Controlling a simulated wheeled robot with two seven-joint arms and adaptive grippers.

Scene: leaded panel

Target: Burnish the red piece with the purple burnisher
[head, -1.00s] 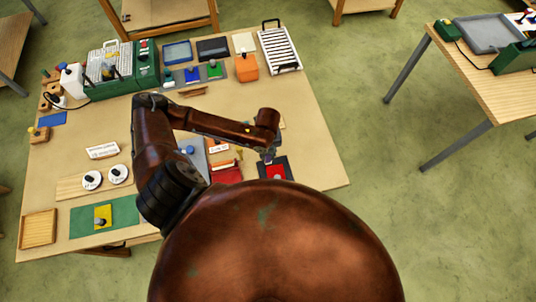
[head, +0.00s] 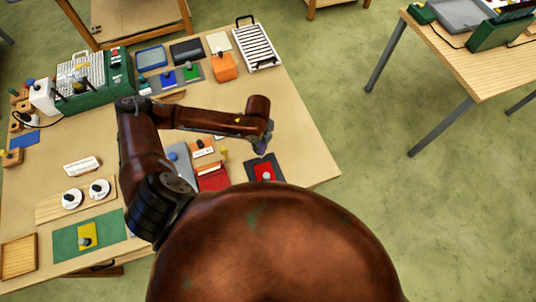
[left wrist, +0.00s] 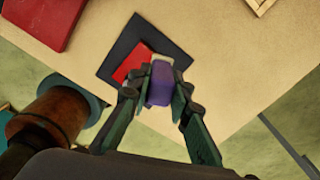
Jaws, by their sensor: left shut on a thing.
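The red piece (head: 262,167) lies on a dark mat (head: 279,173) near the bench's front right edge, with a grey knob-like spot on it. It also shows in the left wrist view (left wrist: 129,66), partly covered by the burnisher. My left gripper (head: 262,147) is over the back edge of the mat. In the left wrist view it (left wrist: 158,88) is shut on the purple burnisher (left wrist: 160,84), whose pale end (left wrist: 162,58) overlaps the red piece. I cannot tell whether they touch. My right gripper is not in view.
A red block-like item (head: 213,179) lies left of the mat. An orange block (head: 223,68) and a white rack (head: 256,45) stand at the back. A green mat with a yellow piece (head: 87,236) is at front left. Bare bench lies right of the mat.

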